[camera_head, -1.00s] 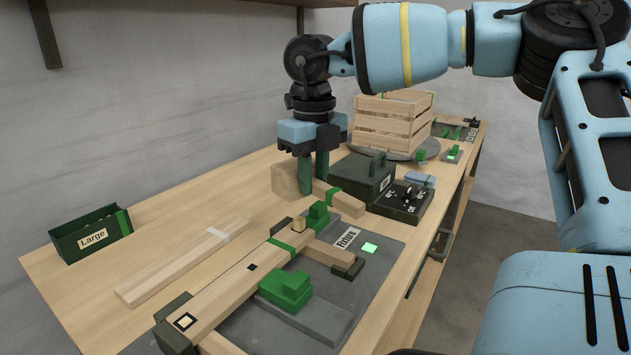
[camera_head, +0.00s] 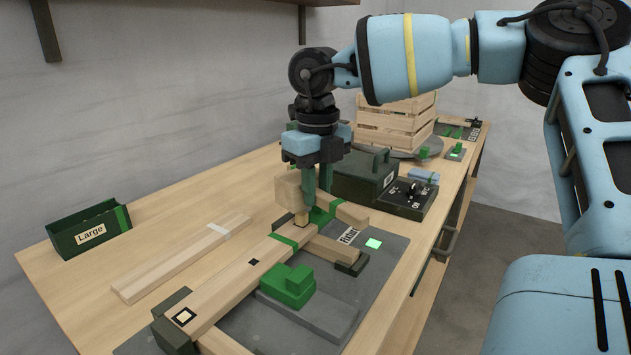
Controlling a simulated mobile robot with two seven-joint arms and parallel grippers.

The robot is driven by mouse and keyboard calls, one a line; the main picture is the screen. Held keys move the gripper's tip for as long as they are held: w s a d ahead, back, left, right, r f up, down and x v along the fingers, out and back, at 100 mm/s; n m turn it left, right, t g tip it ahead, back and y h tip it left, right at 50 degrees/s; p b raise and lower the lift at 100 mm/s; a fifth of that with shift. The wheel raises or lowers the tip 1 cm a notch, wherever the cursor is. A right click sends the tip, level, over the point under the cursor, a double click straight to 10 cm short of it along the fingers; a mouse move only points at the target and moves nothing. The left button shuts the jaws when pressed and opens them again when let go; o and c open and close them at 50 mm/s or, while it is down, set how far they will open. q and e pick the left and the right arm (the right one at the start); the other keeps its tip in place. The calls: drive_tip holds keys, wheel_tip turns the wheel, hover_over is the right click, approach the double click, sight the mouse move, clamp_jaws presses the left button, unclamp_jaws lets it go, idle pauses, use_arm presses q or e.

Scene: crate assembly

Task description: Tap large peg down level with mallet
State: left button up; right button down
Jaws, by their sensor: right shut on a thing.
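My right gripper (camera_head: 318,192) comes down from above and is shut on the wooden mallet's handle (camera_head: 352,213). The blocky mallet head (camera_head: 288,191) hangs just left of the fingers. A pale large peg (camera_head: 301,220) stands proud of the far end of a long wooden board (camera_head: 232,278). The mallet head is right over this peg and hides its top; I cannot tell whether they touch. Another square peg top (camera_head: 184,317) shows at the board's near end. My left gripper is not in view.
The board lies on a grey fixture (camera_head: 378,262) with green clamps (camera_head: 290,285). A green bin labelled Large (camera_head: 90,232) stands at the left, beside a loose slat (camera_head: 180,258). A green case (camera_head: 362,176), a control box (camera_head: 405,198) and a wooden crate (camera_head: 395,125) stand behind.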

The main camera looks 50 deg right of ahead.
wheel_tip(320, 180, down, 3)
drive_tip(key=shift+r+b, duration=0.1)
drive_tip(key=shift+b, duration=0.5)
drive_tip(key=shift+r+p, duration=1.6)
drive_tip(key=shift+r, duration=0.95)
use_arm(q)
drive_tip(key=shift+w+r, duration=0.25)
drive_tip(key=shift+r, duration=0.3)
use_arm(e)
drive_tip(key=shift+f, duration=0.15)
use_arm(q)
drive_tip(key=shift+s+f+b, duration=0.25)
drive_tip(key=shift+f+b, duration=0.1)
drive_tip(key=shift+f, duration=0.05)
use_arm(e)
drive_tip(key=shift+f, duration=0.35)
wheel_tip(320, 180, down, 6)
drive_tip(key=b, duration=0.3)
drive_tip(key=shift+r+b, duration=0.25)
drive_tip(key=shift+b, duration=0.05)
use_arm(q)
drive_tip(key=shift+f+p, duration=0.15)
drive_tip(key=shift+p, duration=1.4)
use_arm(e)
drive_tip(key=shift+r, duration=2.55)
drive_tip(key=shift+r, duration=0.1)
